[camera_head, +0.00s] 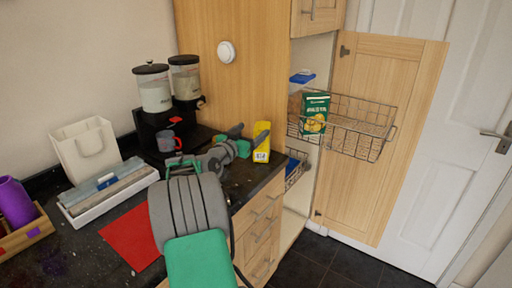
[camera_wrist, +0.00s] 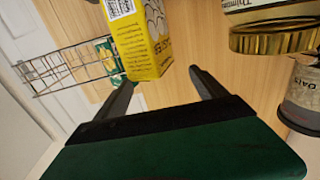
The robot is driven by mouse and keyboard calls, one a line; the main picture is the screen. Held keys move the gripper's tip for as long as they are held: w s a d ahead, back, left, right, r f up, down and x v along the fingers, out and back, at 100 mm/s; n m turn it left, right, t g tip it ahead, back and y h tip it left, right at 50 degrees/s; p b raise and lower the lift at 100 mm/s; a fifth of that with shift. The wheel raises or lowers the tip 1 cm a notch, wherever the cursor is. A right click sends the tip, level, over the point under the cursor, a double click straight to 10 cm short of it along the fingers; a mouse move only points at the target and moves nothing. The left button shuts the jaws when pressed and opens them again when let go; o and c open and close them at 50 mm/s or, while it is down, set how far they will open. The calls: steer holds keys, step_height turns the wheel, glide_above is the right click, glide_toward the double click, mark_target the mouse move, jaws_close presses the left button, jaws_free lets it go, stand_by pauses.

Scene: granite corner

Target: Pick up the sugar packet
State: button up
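The yellow packet (camera_head: 262,142), which I take for the sugar packet, stands upright on the dark counter near its right edge, by the wooden cabinet side. My gripper (camera_head: 240,140) is just left of it, reaching towards it over the counter. In the wrist view the packet (camera_wrist: 143,42) is large at the top, slanted, with print and a barcode label; its upper part is cut off by the frame. The two dark fingers of my gripper (camera_wrist: 165,78) are apart, with nothing held between them. The packet appears just beyond the fingertips.
The wrist view shows a gold-lidded jar (camera_wrist: 270,38) and a can (camera_wrist: 304,95). The open cabinet door (camera_head: 371,195) carries a wire basket (camera_head: 368,148) right of the counter.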

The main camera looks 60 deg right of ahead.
mark_target(264, 124)
steer(key=d, duration=0.2)
steer(key=d+p, duration=0.1)
steer(key=d, duration=0.2)
steer(key=shift+s+d+f, duration=0.2)
steer(key=shift+s+d, duration=0.1)
steer(key=shift+s, duration=0.1)
steer(key=shift+w+d+r+p, duration=0.1)
steer(key=shift+d+r+p, duration=0.1)
steer(key=shift+d+p, duration=0.15)
steer(key=shift+s+d+f, duration=0.2)
steer(key=shift+d+f, duration=0.1)
steer(key=shift+d, duration=0.2)
steer(key=shift+s, duration=0.15)
steer(key=shift+c, duration=0.2)
steer(key=shift+w+a, duration=0.2)
steer(key=shift+w, duration=0.1)
steer(key=c, duration=0.6)
jaws_close()
steer(key=shift+f, duration=0.1)
